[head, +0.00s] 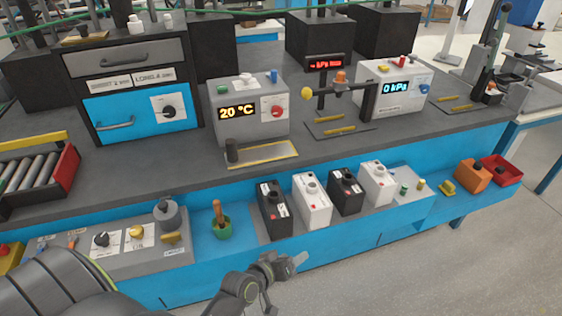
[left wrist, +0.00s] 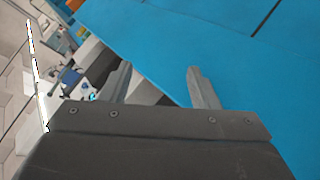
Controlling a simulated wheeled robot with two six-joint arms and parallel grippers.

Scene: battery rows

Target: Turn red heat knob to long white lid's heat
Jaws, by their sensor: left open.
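The red heat knob (head: 277,112) sits on the right of the front face of a grey heater box (head: 225,131). The box's lit display (head: 237,111) reads 20 °C. I cannot tell where the knob's pointer stands. Two white battery-like boxes, a nearer one (head: 312,203) and a farther one (head: 377,184), stand in the front row; I cannot tell which thing has the long white lid. My left gripper (head: 296,263) is low in front of the blue bench, below and apart from the knob. In the left wrist view the gripper (left wrist: 160,72) is open and empty.
Black boxes (head: 273,212) stand among the white ones on the lower ledge. A green pot (head: 221,227) and a grey knob panel (head: 120,250) are to their left. A 0 kPa box (head: 393,88) and a black stand are right of the heater. Floor (head: 430,270) in front is clear.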

